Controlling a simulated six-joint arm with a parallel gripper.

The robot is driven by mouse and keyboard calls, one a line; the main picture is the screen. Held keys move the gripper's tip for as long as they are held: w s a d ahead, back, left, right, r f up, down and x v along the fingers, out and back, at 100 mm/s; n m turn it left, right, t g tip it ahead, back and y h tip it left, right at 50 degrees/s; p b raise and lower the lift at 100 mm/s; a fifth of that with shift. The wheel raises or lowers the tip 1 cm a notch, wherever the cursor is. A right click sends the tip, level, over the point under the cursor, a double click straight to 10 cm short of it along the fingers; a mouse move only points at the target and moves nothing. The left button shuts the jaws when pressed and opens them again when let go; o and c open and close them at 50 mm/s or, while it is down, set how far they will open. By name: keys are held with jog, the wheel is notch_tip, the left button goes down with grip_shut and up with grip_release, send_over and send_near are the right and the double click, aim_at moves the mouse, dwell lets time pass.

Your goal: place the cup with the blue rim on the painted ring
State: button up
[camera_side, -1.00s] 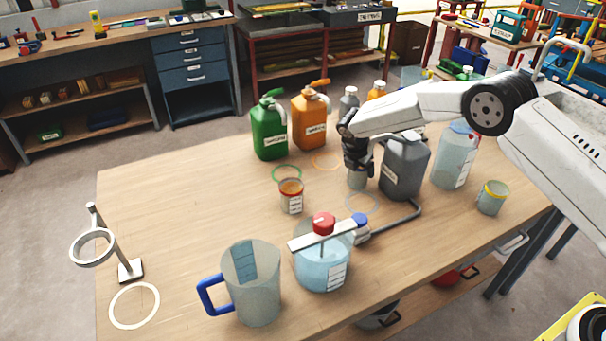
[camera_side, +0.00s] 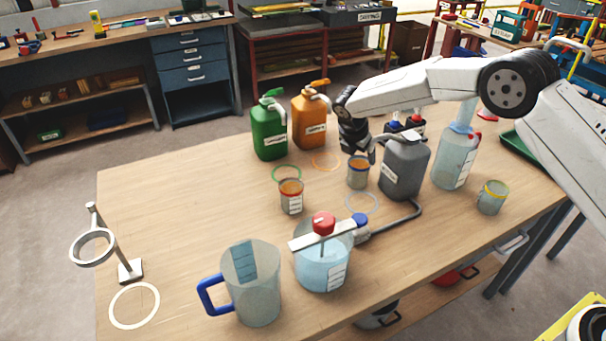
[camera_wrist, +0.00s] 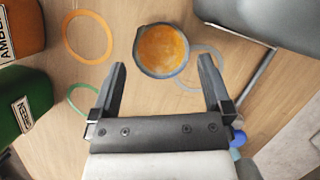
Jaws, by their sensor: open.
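The cup with the blue rim (camera_side: 358,172) stands upright on the table, just left of the grey jug, with orange contents; it also shows in the wrist view (camera_wrist: 161,50). My gripper (camera_side: 357,149) is directly above and behind it in the side view. In the wrist view my open gripper (camera_wrist: 161,63) has the cup beyond and between its fingertips, not clamped. A pale blue-grey painted ring (camera_side: 377,207) lies in front of the cup. A green ring (camera_side: 275,172), an orange ring (camera_side: 314,160) and a white ring (camera_side: 113,301) are also painted on the table.
A red-rimmed cup (camera_side: 291,198) stands left, a yellow-rimmed cup (camera_side: 492,198) right. The grey jug (camera_side: 404,168) is close beside the blue-rimmed cup. A clear vessel with a red knob (camera_side: 322,262), a blue-handled pitcher (camera_side: 252,285) and a ring stand (camera_side: 130,270) stand in front.

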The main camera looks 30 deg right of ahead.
notch_tip(320, 180, up, 6)
dwell(0.4)
dwell(0.6)
notch_tip(320, 180, up, 5)
notch_tip(320, 180, down, 6)
jog(key=shift+r, duration=0.1)
dwell(0.3)
jog(key=shift+f, duration=2.95)
jog(key=shift+f, duration=0.1)
